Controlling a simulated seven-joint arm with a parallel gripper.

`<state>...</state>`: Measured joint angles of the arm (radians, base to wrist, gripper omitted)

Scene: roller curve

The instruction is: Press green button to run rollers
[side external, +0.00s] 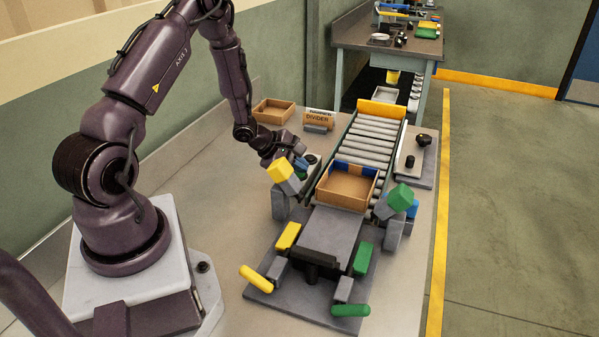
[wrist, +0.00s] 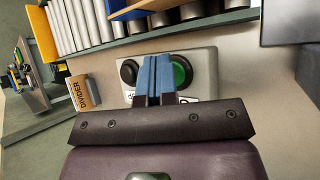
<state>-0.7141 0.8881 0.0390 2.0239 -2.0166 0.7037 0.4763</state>
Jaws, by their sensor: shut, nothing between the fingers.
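The green button (wrist: 181,72) sits on a light grey control box (wrist: 204,66), to the right of a black button (wrist: 129,72) in the wrist view. My gripper (wrist: 154,62) is shut and empty. Its blue fingers lie between the two buttons in the wrist view and cover the green button's left edge. I cannot tell whether the fingertips touch the box or the button. In the side view my gripper (side external: 301,164) is low beside the conveyor, and the green button is hard to make out there. The rollers (side external: 376,133) lie right of my gripper.
A wooden tray (side external: 342,204) sits at the near end of the rollers. Yellow (side external: 281,171) and green (side external: 400,196) blocks on grey posts flank the conveyor. A box marked DIVIDER (side external: 318,118) and an open wooden tray (side external: 273,111) stand behind my gripper.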

